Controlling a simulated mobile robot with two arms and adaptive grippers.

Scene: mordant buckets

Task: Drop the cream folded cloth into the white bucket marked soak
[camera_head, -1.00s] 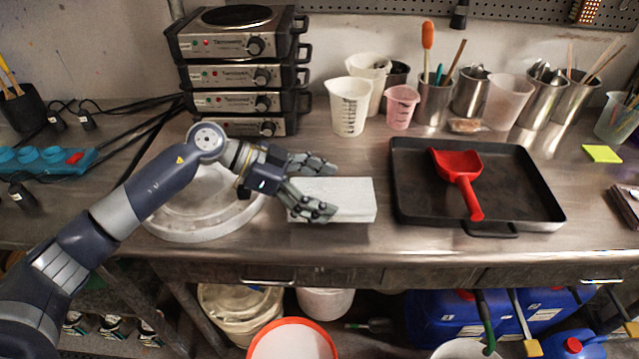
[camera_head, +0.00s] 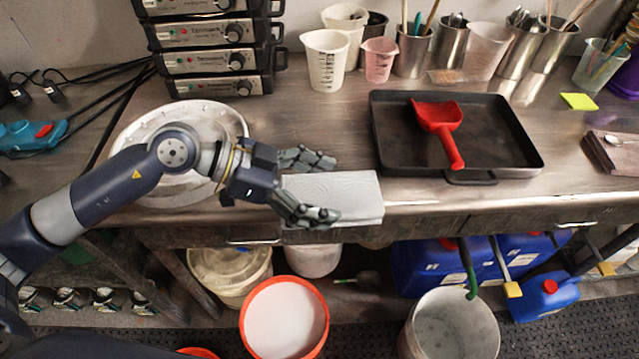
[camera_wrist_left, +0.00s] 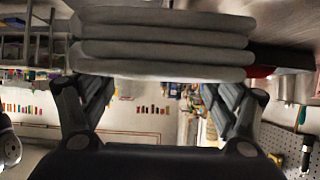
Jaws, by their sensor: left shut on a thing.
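The cream folded cloth (camera_head: 348,198) is a pale, thick block in the head view. My left gripper (camera_head: 322,189) is shut on it, one finger on each side, and its near side overlaps the bench's front edge. In the left wrist view the folded layers of the cloth (camera_wrist_left: 160,42) lie between the fingers. Below the bench front stand a bucket with an orange rim and pale contents (camera_head: 284,320) and a whitish open bucket (camera_head: 452,328). I can read no soak mark on either. My right gripper is out of view.
A black tray (camera_head: 400,165) with a red scoop (camera_head: 441,125) lies right of the cloth. A round pale dish (camera_head: 130,145) is behind my left arm. Blue canisters (camera_head: 430,262), a lidded bucket (camera_head: 228,268) and a white bucket (camera_head: 312,260) stand under the bench.

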